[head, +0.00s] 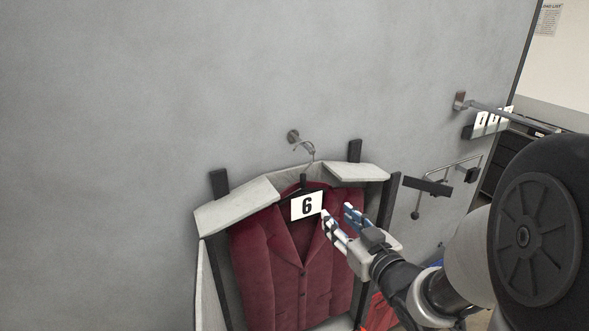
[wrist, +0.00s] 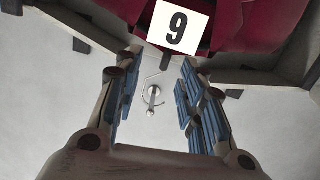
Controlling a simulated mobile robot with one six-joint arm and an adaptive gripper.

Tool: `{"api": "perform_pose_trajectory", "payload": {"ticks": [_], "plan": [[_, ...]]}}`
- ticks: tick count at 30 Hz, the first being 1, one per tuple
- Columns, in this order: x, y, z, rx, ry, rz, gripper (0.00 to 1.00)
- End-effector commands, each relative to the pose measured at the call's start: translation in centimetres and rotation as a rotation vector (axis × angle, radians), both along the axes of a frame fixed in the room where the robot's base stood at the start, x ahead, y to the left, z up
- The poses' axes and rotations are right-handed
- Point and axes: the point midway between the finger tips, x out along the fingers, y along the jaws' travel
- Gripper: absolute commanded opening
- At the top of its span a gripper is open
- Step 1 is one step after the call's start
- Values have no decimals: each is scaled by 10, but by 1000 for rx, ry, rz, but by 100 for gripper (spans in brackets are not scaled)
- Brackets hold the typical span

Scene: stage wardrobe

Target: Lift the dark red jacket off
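The dark red jacket (head: 271,262) hangs on a dark hanger (head: 286,197) inside an open garment cover on the grey wall. The hanger's wire hook (head: 308,152) is on a round wall peg (head: 293,136). A white tag reading 6 (head: 306,206) hangs at the collar. My gripper (head: 337,214) is open, its fingers just right of the tag in the head view. In the wrist view the jacket (wrist: 253,22) and tag (wrist: 178,27) appear upside down, and the hook (wrist: 150,88) shows between the open fingers (wrist: 152,85). Nothing is between the fingertips.
The pale garment cover (head: 236,206) has its top flaps folded open, with dark posts (head: 219,183) at both sides. A wall rail (head: 500,113) with white number cards and a dark bracket (head: 427,186) are to the right. The upper left wall is bare.

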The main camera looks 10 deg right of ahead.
Motion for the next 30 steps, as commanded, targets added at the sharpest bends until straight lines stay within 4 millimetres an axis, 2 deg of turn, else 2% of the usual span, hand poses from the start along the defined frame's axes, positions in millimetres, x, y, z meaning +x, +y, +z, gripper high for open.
{"api": "perform_pose_trajectory", "payload": {"ticks": [6,11,30], "plan": [[-2,8,14,84,-89,70,37],[3,11,16,94,-102,80,37],[73,34,17,92,-101,79,37]]}}
